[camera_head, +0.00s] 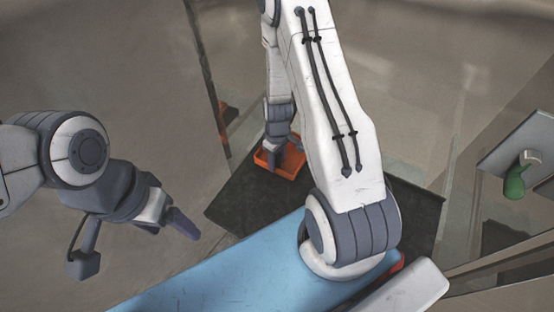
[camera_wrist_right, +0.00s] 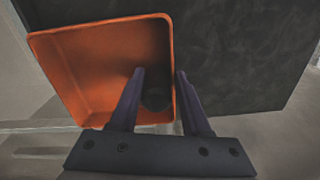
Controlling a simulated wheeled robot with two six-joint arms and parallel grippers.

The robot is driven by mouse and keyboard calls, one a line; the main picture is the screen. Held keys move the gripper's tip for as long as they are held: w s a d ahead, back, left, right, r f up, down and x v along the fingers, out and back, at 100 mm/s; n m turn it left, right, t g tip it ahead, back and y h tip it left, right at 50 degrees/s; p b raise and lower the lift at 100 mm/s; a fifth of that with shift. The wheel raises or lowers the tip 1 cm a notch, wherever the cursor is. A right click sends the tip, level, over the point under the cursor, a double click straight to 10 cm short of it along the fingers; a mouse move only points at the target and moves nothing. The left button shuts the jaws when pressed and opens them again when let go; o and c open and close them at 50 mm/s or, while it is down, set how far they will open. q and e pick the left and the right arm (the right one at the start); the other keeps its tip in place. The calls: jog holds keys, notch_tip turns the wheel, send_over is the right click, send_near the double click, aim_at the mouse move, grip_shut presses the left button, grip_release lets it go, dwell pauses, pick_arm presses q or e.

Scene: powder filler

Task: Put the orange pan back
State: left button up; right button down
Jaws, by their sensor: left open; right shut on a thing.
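A dark round spot shows inside the pan beside the fingers. My left gripper (camera_head: 185,224) is open and empty at the left, away from the pan. Whether the pan touches the mat is unclear.
The black mat (camera_head: 240,205) lies under the pan. A glass panel edge stands left of it, with an orange reflection. My right arm hides much of the middle.

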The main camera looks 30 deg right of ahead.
jog(key=shift+c, duration=1.8)
grip_release()
